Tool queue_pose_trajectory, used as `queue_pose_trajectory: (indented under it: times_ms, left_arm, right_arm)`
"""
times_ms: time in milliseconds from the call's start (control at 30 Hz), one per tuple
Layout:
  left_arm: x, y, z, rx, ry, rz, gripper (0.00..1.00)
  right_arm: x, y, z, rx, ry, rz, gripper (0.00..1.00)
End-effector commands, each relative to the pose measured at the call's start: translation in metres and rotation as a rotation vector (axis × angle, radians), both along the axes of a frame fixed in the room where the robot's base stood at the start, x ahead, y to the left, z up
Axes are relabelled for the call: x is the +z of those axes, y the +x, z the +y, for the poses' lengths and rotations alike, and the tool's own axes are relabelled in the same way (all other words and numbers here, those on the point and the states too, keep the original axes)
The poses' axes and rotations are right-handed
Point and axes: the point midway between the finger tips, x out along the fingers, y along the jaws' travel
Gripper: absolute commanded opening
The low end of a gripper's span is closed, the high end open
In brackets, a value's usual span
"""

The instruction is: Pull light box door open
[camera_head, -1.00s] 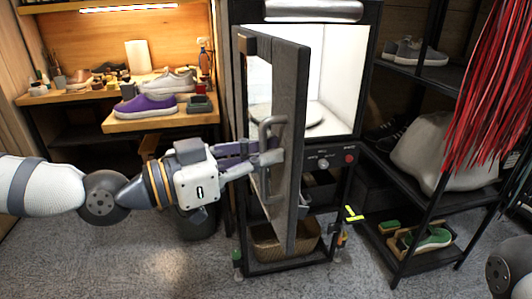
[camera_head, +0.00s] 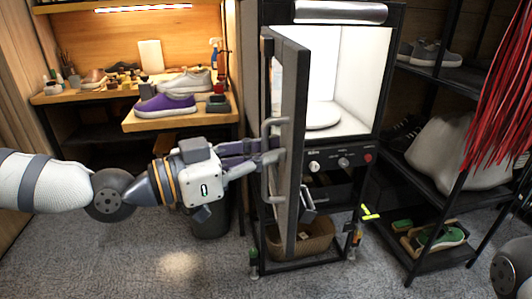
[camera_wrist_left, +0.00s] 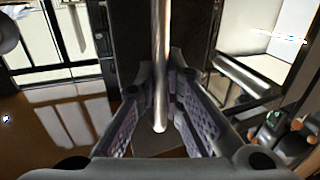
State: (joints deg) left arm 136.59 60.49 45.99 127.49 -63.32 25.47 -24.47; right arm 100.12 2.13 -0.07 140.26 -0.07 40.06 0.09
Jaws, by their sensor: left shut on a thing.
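The light box (camera_head: 350,75) stands in the middle of the head view with its white interior lit. Its dark door (camera_head: 296,130) stands open, seen nearly edge-on. A grey bar handle (camera_head: 268,188) is on the door's left-facing side. My left gripper (camera_head: 268,160) reaches in from the left and is shut on the handle. In the left wrist view the handle's bright bar (camera_wrist_left: 160,70) runs upright between the padded fingers (camera_wrist_left: 158,112). My right gripper is not in view.
A round white turntable (camera_head: 322,115) sits inside the box. Knobs (camera_head: 343,162) line its front below. A basket (camera_head: 315,238) stands on the lower shelf. The workbench (camera_head: 180,119) with shoes is behind left; a shoe rack (camera_head: 430,185) and red strands (camera_head: 500,90) are at right.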

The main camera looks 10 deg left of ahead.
Motion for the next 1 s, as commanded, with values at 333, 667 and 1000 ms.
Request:
queue_pose_trajectory:
  times_ms: [333,667,1000]
  left_arm:
    - [-0.002,-0.001,-0.001,-0.003,0.002,0.005,0.3]
    - [0.0,-0.007,0.01,0.002,-0.001,-0.001,0.3]
    - [0.0,-0.044,0.053,-0.003,-0.001,0.002,0.3]
  right_arm:
    - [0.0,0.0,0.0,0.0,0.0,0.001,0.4]
    - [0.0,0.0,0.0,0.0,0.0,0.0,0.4]
    - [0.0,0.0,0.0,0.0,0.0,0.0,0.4]
